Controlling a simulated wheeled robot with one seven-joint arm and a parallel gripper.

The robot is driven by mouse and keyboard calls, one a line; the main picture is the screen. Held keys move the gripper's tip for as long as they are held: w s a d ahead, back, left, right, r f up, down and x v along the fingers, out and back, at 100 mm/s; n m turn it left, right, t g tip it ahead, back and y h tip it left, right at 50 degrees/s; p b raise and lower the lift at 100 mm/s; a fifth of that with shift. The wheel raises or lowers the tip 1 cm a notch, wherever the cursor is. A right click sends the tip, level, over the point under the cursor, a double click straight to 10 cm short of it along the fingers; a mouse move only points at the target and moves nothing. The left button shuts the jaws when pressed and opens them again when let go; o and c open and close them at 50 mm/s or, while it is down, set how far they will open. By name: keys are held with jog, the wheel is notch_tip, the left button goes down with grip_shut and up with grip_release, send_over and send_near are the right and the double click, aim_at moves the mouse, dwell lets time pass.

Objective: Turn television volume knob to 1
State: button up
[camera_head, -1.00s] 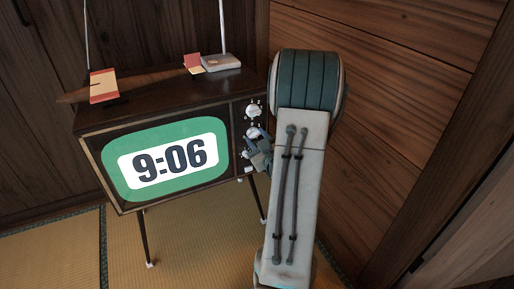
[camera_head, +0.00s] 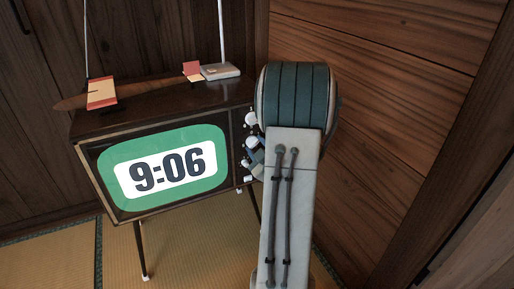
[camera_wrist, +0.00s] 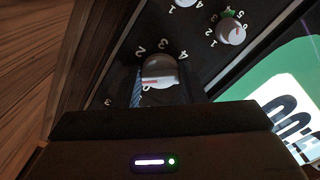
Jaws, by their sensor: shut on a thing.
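The television (camera_head: 165,115) stands on thin legs, its screen (camera_head: 160,168) showing 9:06 on green. Its knobs run down the right side of the front. A pale upper knob (camera_head: 251,118) is clear of my gripper (camera_head: 256,158), which is at a lower knob and partly hidden by my arm. In the wrist view, my gripper's dark fingers lie on both sides of a silver knob (camera_wrist: 160,70) and are shut on it. The numbers 2, 3 and 4 show around this knob, with a red mark on its face. Which knob is the volume knob I cannot tell.
A pale box (camera_head: 220,71) and a red-and-cream item (camera_head: 102,93) rest on the television. A wooden wall (camera_head: 400,90) is close on the right. Tatami (camera_head: 195,245) is open below.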

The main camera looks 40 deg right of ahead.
jog(key=o, duration=1)
jog(key=p+v, duration=0.4)
jog(key=v, duration=0.2)
jog(key=shift+s+r, duration=0.1)
jog(key=shift+r, duration=0.1)
jog(key=shift+f+p+v, duration=0.1)
jog(key=shift+p+v, duration=1.8)
jog(key=shift+p, duration=1.4)
jog(key=shift+f+p+v, duration=0.15)
jog(key=shift+p+v, duration=1.75)
jog(key=shift+p, duration=1.35)
